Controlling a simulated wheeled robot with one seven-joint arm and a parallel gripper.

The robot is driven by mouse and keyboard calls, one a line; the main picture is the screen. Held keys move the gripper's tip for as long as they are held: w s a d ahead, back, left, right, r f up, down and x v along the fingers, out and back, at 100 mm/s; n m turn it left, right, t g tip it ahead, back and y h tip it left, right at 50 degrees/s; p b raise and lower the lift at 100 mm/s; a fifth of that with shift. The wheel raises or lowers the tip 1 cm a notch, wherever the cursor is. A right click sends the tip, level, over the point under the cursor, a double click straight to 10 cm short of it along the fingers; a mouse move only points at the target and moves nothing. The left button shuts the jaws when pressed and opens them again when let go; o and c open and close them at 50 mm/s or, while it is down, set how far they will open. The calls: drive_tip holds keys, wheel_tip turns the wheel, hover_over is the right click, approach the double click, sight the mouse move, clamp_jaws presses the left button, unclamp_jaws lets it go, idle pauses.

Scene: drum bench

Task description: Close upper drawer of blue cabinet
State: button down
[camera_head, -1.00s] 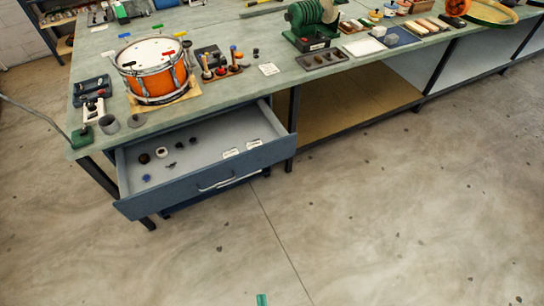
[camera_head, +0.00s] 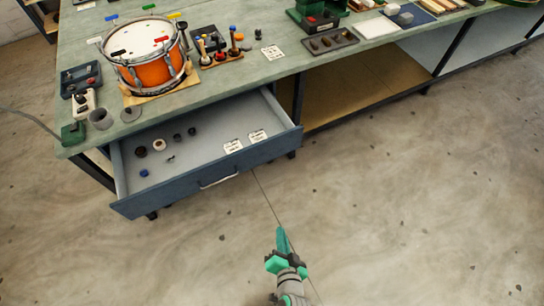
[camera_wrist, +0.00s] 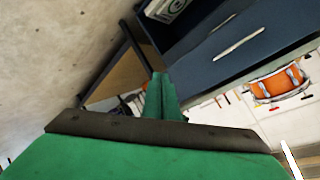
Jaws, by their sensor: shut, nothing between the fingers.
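The upper drawer (camera_head: 180,187) of the blue cabinet under the bench is pulled out, with a pale handle (camera_head: 218,181) on its blue front. Several small dark parts, a blue piece and two white cards lie inside it. In the wrist view the blue drawer front (camera_wrist: 262,45) and its handle (camera_wrist: 239,43) show beyond my fingers. My gripper (camera_head: 281,240) is green, shut and empty. It is in front of the drawer, over the floor to the lower right, apart from the drawer front. It also shows in the wrist view (camera_wrist: 161,82). The lower part of the cabinet is mostly hidden.
The green bench top (camera_head: 215,88) carries an orange drum (camera_head: 150,70), a tool rack (camera_head: 218,52), a dark tray (camera_head: 330,41) and a green machine. A wooden shelf (camera_head: 350,95) lies right of the cabinet. The concrete floor (camera_head: 420,220) in front is clear.

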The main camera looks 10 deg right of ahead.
drive_tip(key=w+d+f+m+y, duration=0.1)
drive_tip(key=w+d+m+y, duration=0.15)
drive_tip(key=w, duration=0.65)
drive_tip(key=m+t+y, duration=0.2)
drive_tip(key=m, duration=0.1)
approach(268, 151)
drive_tip(key=x, duration=0.5)
drive_tip(key=shift+f, duration=0.1)
drive_tip(key=shift+w+a, duration=0.1)
drive_tip(key=shift+w, duration=0.4)
